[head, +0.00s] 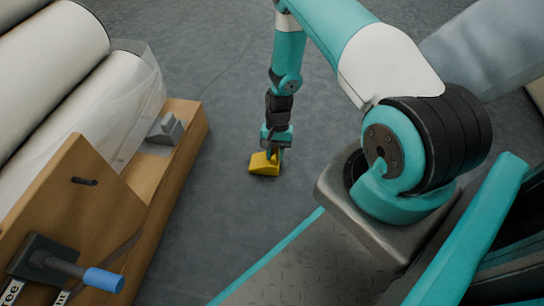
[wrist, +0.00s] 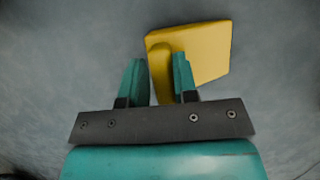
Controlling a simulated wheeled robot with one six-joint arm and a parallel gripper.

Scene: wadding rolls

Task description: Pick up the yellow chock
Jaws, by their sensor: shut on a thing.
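The yellow chock (head: 262,165) is a small wedge-shaped block at the grey floor, below my arm in the head view. It also shows in the wrist view (wrist: 206,50), where its upright part sits between my two teal fingers. My gripper (head: 273,150) points down at it, and the wrist view shows the fingers (wrist: 160,78) closed around that part. A narrow gap shows beside the left finger, but the jaws are shut on the chock. I cannot tell whether the chock touches the floor or is just clear of it.
A wooden rack (head: 165,190) with white rolls (head: 50,55) under clear wrap stands at the left. A grey chock (head: 165,130) sits on its ledge. A blue-tipped handle (head: 103,279) juts out at the lower left. Bare floor (head: 222,70) surrounds the yellow chock.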

